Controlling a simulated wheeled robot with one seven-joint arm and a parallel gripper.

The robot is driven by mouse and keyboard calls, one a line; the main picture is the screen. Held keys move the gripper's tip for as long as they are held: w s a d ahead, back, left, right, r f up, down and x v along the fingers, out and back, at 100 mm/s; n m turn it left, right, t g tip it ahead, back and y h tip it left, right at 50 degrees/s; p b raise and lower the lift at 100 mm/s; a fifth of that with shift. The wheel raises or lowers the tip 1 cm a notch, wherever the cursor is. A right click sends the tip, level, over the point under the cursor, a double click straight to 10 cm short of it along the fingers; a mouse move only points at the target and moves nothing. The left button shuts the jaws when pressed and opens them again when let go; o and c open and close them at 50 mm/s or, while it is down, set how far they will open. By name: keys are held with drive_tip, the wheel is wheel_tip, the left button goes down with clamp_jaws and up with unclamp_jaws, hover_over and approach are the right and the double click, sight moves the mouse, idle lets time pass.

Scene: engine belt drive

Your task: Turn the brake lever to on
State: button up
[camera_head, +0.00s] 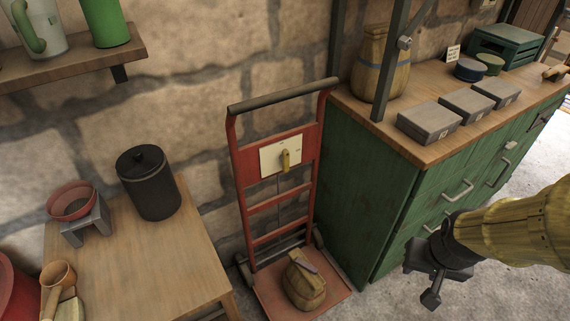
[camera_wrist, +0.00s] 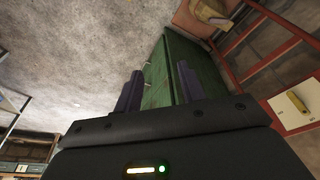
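The brake lever (camera_head: 285,160) is a small yellow handle on a cream plate (camera_head: 270,157), fixed to the upper part of a red hand truck (camera_head: 240,190) against the stone wall. The lever points roughly upright in the head view; the marks on the plate are too small to read. In the wrist view the lever (camera_wrist: 297,101) and its plate (camera_wrist: 288,118) show at the right edge. My gripper (camera_head: 432,285) is at the lower right, in front of the green cabinet, well apart from the lever. Its two fingers (camera_wrist: 158,90) are spread with nothing between them.
The green cabinet (camera_head: 375,190) with a wooden top stands right of the hand truck, bearing grey boxes (camera_head: 465,105) and a woven jar (camera_head: 383,65). A sack (camera_head: 305,282) lies on the truck's base. A wooden table (camera_head: 150,255) with a black canister (camera_head: 150,185) stands left.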

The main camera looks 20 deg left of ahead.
sight(287, 164)
drive_tip(key=w+a+f+n+t+y+b, duration=0.1)
drive_tip(key=w+a+f+n+t+b, duration=0.2)
drive_tip(key=w, duration=0.4)
drive_tip(key=w+a+f+n+t+y, duration=0.1)
drive_tip(key=w+a+f+n+y, duration=0.1)
drive_tip(key=w+a+f+n, duration=0.25)
drive_tip(key=w+a+n+t+y+b, duration=0.1)
drive_tip(key=w+a+t+y, duration=0.1)
drive_tip(key=a+y, duration=0.3)
drive_tip(key=w+a+n+t+y+b, duration=0.1)
drive_tip(key=w+a+y, duration=0.3)
drive_tip(key=a, duration=0.9)
drive_tip(key=shift+w+a+f+t+y+b, duration=0.15)
drive_tip(key=shift+a+f+t+y+b, duration=0.1)
drive_tip(key=shift+t+y+b, duration=0.6)
drive_tip(key=shift+n, duration=0.25)
drive_tip(key=b+x, duration=0.1)
drive_tip(key=x, duration=1.6)
drive_tip(key=shift+w+a, duration=0.1)
drive_tip(key=shift+w, duration=0.15)
drive_tip(key=shift+r, duration=0.1)
clamp_jaws()
